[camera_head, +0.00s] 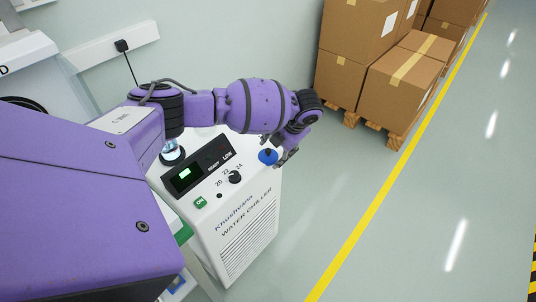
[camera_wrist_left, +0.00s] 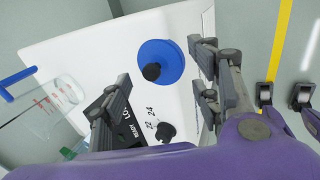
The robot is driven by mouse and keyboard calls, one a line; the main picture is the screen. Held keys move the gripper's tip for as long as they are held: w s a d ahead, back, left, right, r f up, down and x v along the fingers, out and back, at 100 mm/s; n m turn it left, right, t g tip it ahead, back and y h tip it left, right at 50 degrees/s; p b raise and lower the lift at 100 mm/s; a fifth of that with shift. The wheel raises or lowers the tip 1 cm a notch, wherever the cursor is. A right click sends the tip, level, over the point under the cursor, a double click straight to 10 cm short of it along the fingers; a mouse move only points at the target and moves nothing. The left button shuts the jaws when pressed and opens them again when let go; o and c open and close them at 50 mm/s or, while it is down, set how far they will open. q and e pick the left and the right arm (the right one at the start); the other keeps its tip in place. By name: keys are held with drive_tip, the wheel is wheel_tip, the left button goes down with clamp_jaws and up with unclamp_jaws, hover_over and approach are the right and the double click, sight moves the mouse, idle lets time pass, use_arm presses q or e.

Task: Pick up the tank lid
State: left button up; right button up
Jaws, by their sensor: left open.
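The tank lid (camera_head: 268,157) is a round blue disc on the top of the white water chiller (camera_head: 245,237). In the left wrist view the lid (camera_wrist_left: 172,60) shows a black knob. My left gripper (camera_head: 284,156) is open and empty, over the chiller's far right end beside the lid in the head view. In the left wrist view the lid appears between the spread fingers of the gripper (camera_wrist_left: 160,66), towards their tips. The height between fingers and lid is hard to tell. My right gripper is not in view.
The chiller's top also carries a black panel with a green display (camera_head: 185,174), a black dial (camera_head: 235,177) and a green switch (camera_head: 200,202). A clear vessel with red marks (camera_wrist_left: 48,112) stands nearby. Cardboard boxes (camera_head: 400,85) sit on pallets behind. Floor at right is clear.

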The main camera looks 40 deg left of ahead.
sight(268, 156)
use_arm(q)
drive_tip(key=x, duration=0.2)
drive_tip(key=shift+a+f, duration=0.15)
drive_tip(key=shift+f, duration=0.1)
drive_tip(key=c, duration=1.2)
drive_tip(key=shift+o, duration=0.2)
drive_tip(key=shift+r, duration=0.1)
